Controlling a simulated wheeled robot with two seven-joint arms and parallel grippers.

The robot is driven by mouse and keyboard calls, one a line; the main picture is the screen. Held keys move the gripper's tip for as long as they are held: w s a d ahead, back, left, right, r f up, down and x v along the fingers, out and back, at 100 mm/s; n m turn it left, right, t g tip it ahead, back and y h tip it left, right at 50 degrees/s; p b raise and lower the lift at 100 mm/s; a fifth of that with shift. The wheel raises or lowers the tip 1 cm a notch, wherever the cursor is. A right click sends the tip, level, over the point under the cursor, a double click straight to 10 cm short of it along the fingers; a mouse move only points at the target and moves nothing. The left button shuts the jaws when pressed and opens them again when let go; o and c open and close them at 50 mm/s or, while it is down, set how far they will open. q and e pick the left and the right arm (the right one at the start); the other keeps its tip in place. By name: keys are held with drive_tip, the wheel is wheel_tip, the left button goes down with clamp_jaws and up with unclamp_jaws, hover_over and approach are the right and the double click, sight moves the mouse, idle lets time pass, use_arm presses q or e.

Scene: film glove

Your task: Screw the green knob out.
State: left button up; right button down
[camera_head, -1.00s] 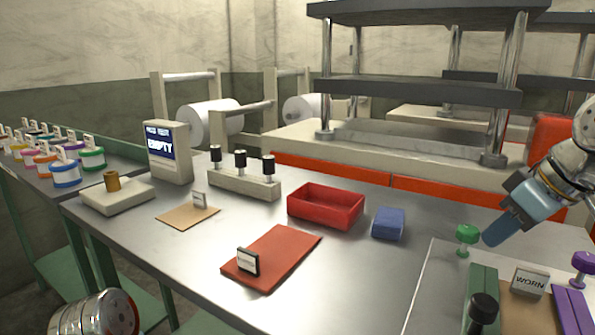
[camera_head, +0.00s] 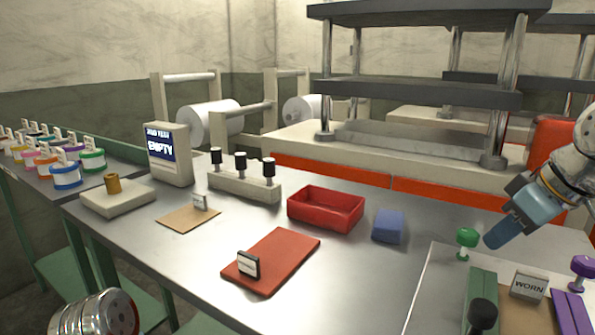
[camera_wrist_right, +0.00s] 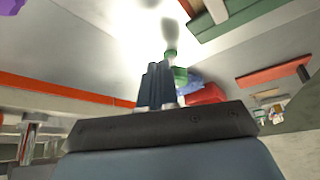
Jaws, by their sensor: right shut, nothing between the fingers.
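The green knob (camera_head: 467,238) stands upright on its short stem at the light panel's back left corner, behind a green block (camera_head: 483,286). My right gripper (camera_head: 492,241) comes in from the right, pointing down and left. Its fingers are shut and empty, close beside the knob on its right; I cannot tell whether they touch it. In the right wrist view the shut fingers (camera_wrist_right: 157,84) point up the picture, with the green knob (camera_wrist_right: 180,75) partly behind them. My left gripper is out of view; only a metal part of my left arm shows at the lower left.
A purple knob (camera_head: 583,265) and purple block (camera_head: 571,312) stand at the right, near a "WORN" sign (camera_head: 528,285). A black-topped post (camera_head: 482,316) is in front of the green block. A blue block (camera_head: 388,226), red tray (camera_head: 325,210) and red mat (camera_head: 272,262) lie left of the panel.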

drive_tip(key=shift+s+d+r, duration=0.1)
drive_tip(key=shift+d+r, duration=0.05)
drive_tip(key=shift+r, duration=0.2)
wheel_tip(320, 180, up, 5)
drive_tip(key=shift+r+p, duration=0.2)
drive_tip(key=shift+p, duration=0.25)
drive_tip(key=shift+s+d, duration=0.1)
